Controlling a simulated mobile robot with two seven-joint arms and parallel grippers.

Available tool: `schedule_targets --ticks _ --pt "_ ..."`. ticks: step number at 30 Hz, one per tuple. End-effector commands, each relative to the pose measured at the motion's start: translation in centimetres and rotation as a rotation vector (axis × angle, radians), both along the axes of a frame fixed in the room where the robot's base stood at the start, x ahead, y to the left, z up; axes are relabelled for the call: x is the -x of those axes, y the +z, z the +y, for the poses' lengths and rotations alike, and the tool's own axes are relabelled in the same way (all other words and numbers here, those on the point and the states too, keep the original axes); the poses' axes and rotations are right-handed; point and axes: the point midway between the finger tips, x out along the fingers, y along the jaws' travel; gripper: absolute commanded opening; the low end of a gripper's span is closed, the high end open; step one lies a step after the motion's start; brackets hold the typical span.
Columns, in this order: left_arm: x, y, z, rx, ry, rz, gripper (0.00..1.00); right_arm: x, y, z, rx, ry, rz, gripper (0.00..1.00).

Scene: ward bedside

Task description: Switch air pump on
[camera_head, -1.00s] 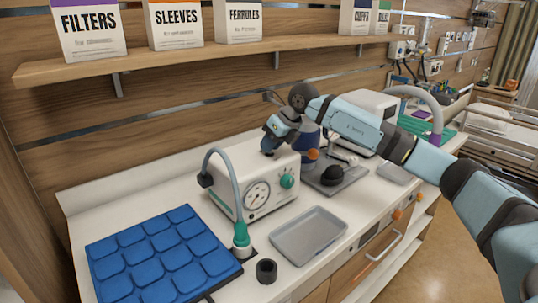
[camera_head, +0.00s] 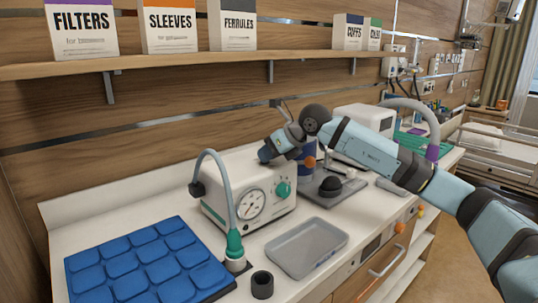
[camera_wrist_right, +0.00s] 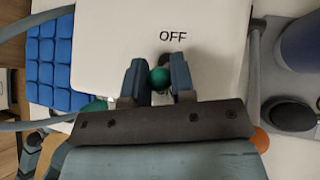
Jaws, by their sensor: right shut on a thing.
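The air pump (camera_head: 220,207) is a pale box with a round gauge and a green knob on its front, standing on the counter. My right gripper (camera_head: 267,155) is at its top, towards the back. In the right wrist view, its two fingers close on the green ball tip of a switch lever (camera_wrist_right: 160,77). A dark piece shows just beyond the ball, and the printed word OFF (camera_wrist_right: 173,36) is beyond that. The lever's exact tilt is hard to tell. In the head view the gripper hides the lever. My left gripper is not in view.
A grey hose (camera_head: 224,178) arches beside the pump down to a green fitting. A blue padded mat (camera_head: 150,262), a grey tray (camera_head: 306,248) and a dark cup (camera_head: 262,285) are in front. A dark-knobbed device (camera_head: 330,186) stands right. A shelf (camera_head: 190,62) runs above.

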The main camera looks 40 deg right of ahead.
Motion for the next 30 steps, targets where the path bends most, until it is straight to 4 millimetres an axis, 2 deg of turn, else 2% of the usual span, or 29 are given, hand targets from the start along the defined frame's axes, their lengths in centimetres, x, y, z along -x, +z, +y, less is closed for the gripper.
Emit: schedule_targets --ticks 3,4,6,7,15,19,30 --pt "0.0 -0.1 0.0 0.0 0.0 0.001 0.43 0.0 0.0 0.0 0.0 0.0 -0.001 0.0" --pt "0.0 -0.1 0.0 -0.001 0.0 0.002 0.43 0.0 0.0 0.0 0.0 0.0 -0.001 0.3" --pt "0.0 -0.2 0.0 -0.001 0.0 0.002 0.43 0.0 0.0 0.0 0.0 0.0 -0.001 0.47" --pt "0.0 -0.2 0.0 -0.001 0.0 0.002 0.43 0.0 0.0 0.0 0.0 0.0 -0.001 0.48" --pt "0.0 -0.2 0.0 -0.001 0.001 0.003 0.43 0.1 0.1 0.0 0.0 0.0 0.0 0.48" --pt "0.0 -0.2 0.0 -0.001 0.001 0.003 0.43 0.8 0.8 -0.4 0.001 -0.002 -0.001 0.48" --pt "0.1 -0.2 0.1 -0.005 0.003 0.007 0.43 6.3 5.9 -2.9 0.003 -0.002 0.0 0.48"
